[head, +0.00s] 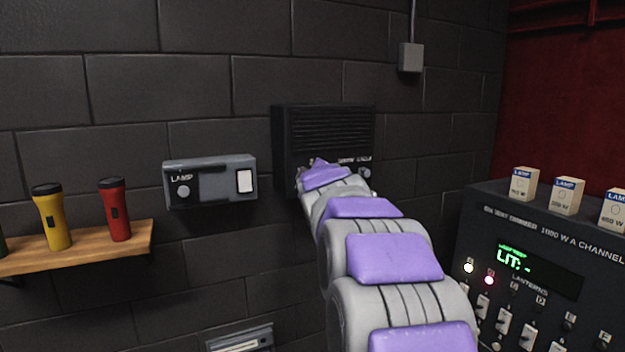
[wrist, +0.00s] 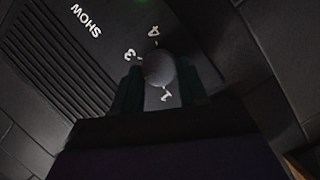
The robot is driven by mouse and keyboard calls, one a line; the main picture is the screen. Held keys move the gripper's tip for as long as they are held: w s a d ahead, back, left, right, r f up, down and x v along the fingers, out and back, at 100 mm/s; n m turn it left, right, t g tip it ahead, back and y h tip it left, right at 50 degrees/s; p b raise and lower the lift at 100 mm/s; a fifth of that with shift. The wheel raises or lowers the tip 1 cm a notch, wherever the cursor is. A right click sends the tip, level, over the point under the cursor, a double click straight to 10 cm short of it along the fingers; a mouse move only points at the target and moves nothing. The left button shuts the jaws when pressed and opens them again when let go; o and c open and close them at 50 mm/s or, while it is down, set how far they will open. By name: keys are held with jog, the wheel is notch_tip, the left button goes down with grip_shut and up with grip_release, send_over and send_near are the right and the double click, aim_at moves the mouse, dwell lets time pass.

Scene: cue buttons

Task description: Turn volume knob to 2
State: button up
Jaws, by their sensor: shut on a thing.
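The black speaker box (head: 322,128) hangs on the wall, with a slotted grille and a row of small controls along its lower part. In the wrist view, a round grey knob (wrist: 158,69) sits on its face between the two fingers of my gripper (wrist: 160,78), which is shut on it. Printed figures 3, 4 and 1 show around the knob; I see no 2, and the knob's pointer cannot be made out. The word SHOW (wrist: 86,21) is printed beside the grille. In the head view my arm covers the knob and my gripper.
A grey lamp box (head: 210,181) with a knob and a pale switch is on the wall to the left. A wooden shelf (head: 100,245) holds yellow and red torches. A dimmer desk (head: 540,260) with lamp cartons on top stands at the right.

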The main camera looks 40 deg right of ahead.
jog(key=shift+d+f, duration=0.1)
jog(key=shift+f, duration=0.35)
jog(key=o, duration=0.7)
jog(key=shift+c, duration=0.2)
jog(key=o, duration=0.4)
jog(key=shift+d+r, duration=0.15)
jog(key=shift+r, duration=0.05)
jog(key=shift+r, duration=0.1)
jog(key=b+v, duration=0.3)
jog(key=v, duration=1.4)
